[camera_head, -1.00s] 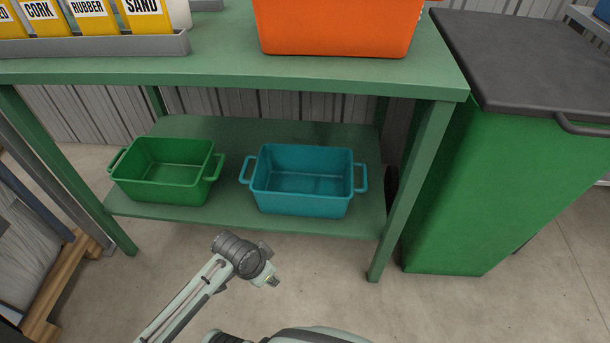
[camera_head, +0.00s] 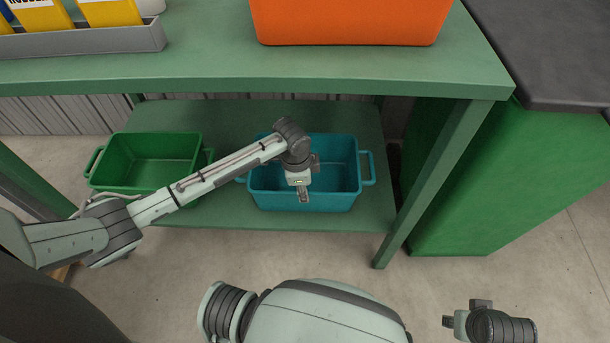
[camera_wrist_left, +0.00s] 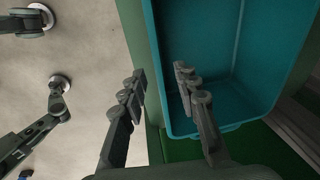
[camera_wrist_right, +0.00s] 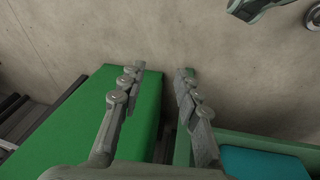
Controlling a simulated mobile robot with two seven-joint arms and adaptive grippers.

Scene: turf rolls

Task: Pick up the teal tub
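The teal tub (camera_head: 335,200) stands upright on the lower shelf of the green bench, with a loop handle at each end. It fills much of the left wrist view (camera_wrist_left: 265,45) and its corner shows in the right wrist view (camera_wrist_right: 255,163). My left gripper (camera_head: 303,194) is over the tub's near wall, and its wrist hides part of the tub's inside. In the left wrist view the gripper (camera_wrist_left: 160,80) is open, one finger over the inside and one outside the near rim. I cannot tell whether they touch it. My right gripper (camera_wrist_right: 160,70) is open and empty, low at the right (camera_head: 448,321).
A green tub (camera_head: 145,182) stands left of the teal one, partly behind my left arm. The bench top (camera_head: 210,70) overhangs the shelf, with a leg (camera_head: 440,180) at the right. An orange bin (camera_head: 350,25) sits on top. A green container (camera_head: 485,190) stands at the right.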

